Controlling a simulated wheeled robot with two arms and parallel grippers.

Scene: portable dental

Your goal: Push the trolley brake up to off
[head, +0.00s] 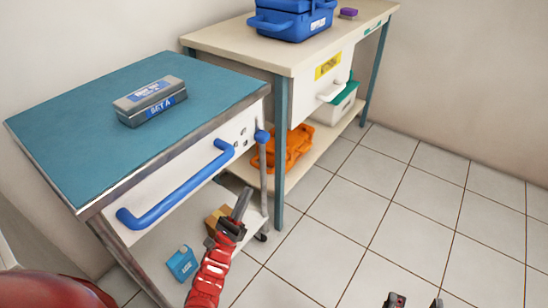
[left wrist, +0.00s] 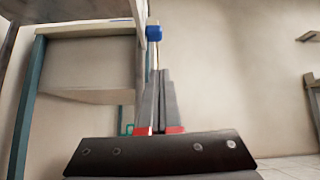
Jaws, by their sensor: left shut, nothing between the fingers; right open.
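The trolley has a teal top (head: 85,115) and a white front with a blue push handle (head: 180,190). At its right front corner a thin grey rod with a blue knob (head: 262,136) looks like the brake lever. The blue knob also shows in the left wrist view (left wrist: 154,33), just beyond the fingertips. My left gripper (head: 245,194) is shut and empty, pointing up beside the rod, below the knob. I cannot tell whether it touches the rod. My right gripper (head: 412,301) is open at the bottom edge, only partly in view.
A metal case (head: 150,102) lies on the trolley top. A blue box (head: 181,263) is on its lower shelf. A bench (head: 225,38) behind holds a blue toolbox (head: 290,22), with an orange crate (head: 285,152) below. The tiled floor (head: 400,210) at right is clear.

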